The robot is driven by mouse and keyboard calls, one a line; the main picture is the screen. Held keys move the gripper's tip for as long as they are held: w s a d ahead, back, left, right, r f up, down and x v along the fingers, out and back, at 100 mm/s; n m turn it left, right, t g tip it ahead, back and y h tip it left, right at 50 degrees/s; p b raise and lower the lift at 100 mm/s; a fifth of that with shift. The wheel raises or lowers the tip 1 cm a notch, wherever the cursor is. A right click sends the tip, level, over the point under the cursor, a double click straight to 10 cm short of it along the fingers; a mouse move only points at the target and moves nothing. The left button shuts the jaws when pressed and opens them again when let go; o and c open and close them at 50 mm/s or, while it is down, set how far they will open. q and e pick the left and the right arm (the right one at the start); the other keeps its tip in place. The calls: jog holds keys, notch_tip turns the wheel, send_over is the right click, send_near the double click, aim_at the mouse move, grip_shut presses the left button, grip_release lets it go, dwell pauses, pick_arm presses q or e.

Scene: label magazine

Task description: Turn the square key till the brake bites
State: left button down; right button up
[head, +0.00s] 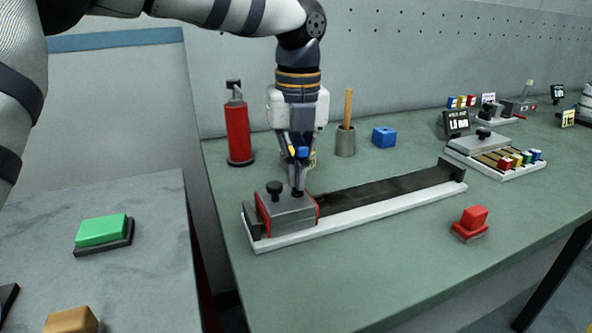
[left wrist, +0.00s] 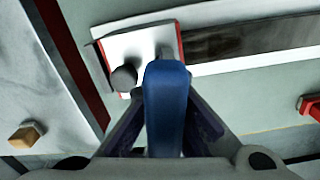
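A grey carriage block (head: 287,213) with red end edges and a black knob (head: 274,188) sits at the left end of a long white rail (head: 350,218). It also shows in the left wrist view (left wrist: 142,44). My left gripper (head: 297,172) points down over the block's right part. Its fingers close on a blue piece (left wrist: 166,100), which looks like the key's handle; a bit of the blue shows in the head view (head: 302,153). My right gripper is not in view.
Behind the rail stand a red extinguisher-like bottle (head: 238,128), a grey cup with a stick (head: 345,140) and a blue block (head: 384,137). A red block (head: 471,222) lies in front at the right. A tray of coloured pieces (head: 495,155) is farther right.

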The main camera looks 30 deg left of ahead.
pick_arm(q)
jog(key=shift+w+a+f+m, duration=0.1)
jog(key=shift+a+f+m, duration=0.15)
jog(key=shift+m, duration=0.15)
jog(key=c, duration=1.7)
grip_release()
